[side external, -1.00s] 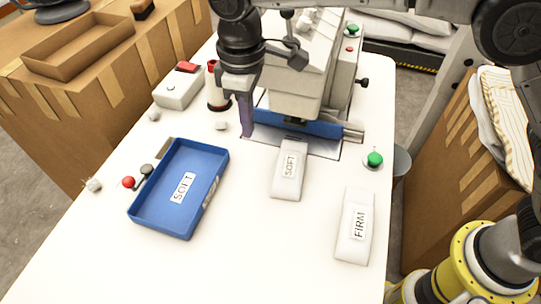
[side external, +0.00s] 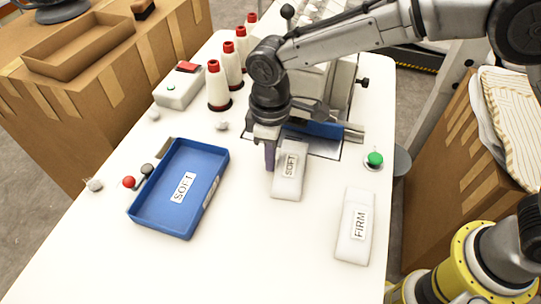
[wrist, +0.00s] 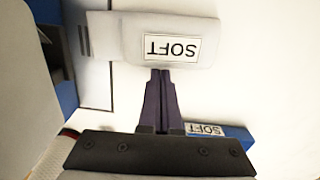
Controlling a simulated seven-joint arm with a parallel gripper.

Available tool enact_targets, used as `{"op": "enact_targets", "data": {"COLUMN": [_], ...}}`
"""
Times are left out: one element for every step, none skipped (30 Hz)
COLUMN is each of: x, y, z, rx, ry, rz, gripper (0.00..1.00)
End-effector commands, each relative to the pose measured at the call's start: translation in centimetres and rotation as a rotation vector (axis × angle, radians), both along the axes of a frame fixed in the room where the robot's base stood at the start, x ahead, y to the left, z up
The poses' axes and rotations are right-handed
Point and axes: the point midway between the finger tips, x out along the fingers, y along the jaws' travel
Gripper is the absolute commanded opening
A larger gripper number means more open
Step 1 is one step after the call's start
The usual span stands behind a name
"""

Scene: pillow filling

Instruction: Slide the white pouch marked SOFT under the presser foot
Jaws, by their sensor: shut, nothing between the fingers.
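The white pouch marked SOFT (side external: 287,183) lies flat on the white table, its far end at the metal plate in front of the sewing machine. It also shows in the wrist view (wrist: 200,40), label upside down. My gripper (side external: 270,168) is shut and empty, fingers down, beside the pouch's left edge. In the wrist view the fingertips (wrist: 160,74) are right at the pouch's long edge; I cannot tell whether they touch it. The presser foot is hidden behind my arm in the side view. The machine's blue part (side external: 325,130) shows to the right of my wrist.
A blue tray labelled SOFT (side external: 150,222) stands on the left. A white pouch marked FIRM (side external: 353,240) lies front right. The front of the table is clear.

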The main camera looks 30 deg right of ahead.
Motion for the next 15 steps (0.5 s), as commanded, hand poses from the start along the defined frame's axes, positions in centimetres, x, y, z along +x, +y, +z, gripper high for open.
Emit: {"op": "enact_targets", "data": {"x": [0.0,0.0,0.0,0.0,0.0,0.0,0.0,0.0,-0.1,-0.2,-0.3,-0.5,-0.7,-0.9,-1.1], "y": [0.0,0.0,0.0,0.0,0.0,0.0,0.0,0.0,-0.1,-0.2,-0.4,-0.6,-0.8,-1.1,-1.3], "z": [0.0,0.0,0.0,0.0,0.0,0.0,0.0,0.0,0.0,0.0,0.0,0.1,0.1,0.1,0.1], "rx": [0.0,0.0,0.0,0.0,0.0,0.0,0.0,0.0,0.0,0.0,0.0,0.001,0.001,0.001,-0.001], "ry": [0.0,0.0,0.0,0.0,0.0,0.0,0.0,0.0,0.0,0.0,0.0,-0.001,-0.001,-0.001,0.001], "rz": [0.0,0.0,0.0,0.0,0.0,0.0,0.0,0.0,0.0,0.0,-0.001,-0.001,-0.001,-0.001,0.0], "gripper": [0.0,0.0,0.0,0.0,0.0,0.0,0.0,0.0,0.0,0.0,0.0,0.0,0.0,0.0,0.0]}}
